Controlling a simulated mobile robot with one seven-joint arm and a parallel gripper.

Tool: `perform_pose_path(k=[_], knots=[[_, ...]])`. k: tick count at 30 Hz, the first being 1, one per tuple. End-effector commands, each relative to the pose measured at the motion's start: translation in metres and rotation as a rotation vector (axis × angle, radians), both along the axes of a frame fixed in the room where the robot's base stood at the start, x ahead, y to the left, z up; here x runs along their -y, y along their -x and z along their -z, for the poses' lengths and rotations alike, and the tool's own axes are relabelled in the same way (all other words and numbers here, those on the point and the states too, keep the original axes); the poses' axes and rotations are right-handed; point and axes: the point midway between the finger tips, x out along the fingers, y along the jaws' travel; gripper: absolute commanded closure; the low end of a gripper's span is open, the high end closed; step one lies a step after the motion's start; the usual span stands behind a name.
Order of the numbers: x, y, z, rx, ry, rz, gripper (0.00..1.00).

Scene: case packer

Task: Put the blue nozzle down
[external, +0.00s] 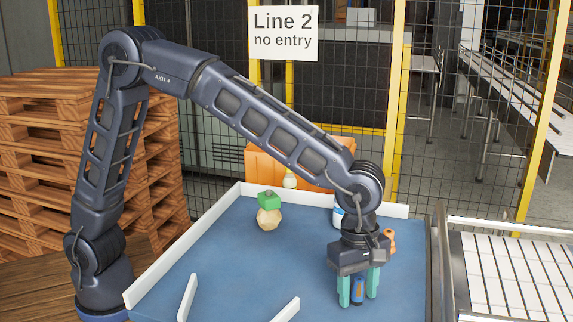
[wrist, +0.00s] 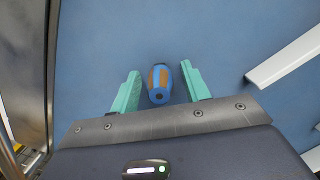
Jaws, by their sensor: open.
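In the external view the nozzle (external: 358,289) stands upright between the teal fingertips of my gripper (external: 358,290).
White low walls edge the blue table (external: 225,265). A green block (external: 269,200) sits on a tan faceted object (external: 269,219) at the back. An orange item (external: 389,241) and a partly hidden white-and-blue container (external: 338,212) stand behind my gripper. A roller conveyor (external: 515,270) lies right.

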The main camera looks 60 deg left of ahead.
Motion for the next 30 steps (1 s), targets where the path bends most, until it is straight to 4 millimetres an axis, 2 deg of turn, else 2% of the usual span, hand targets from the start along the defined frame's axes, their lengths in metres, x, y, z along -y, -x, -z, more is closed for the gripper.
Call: perform_pose_path(k=[5,15,21,30], knots=[[-0.001,0.000,-0.012,0.001,0.001,0.000,0.54],[-0.008,-0.001,-0.075,0.003,0.003,0.000,0.54],[-0.012,-0.001,-0.105,0.002,0.002,0.000,0.54],[-0.015,-0.001,-0.122,0.001,0.001,0.000,0.54]])
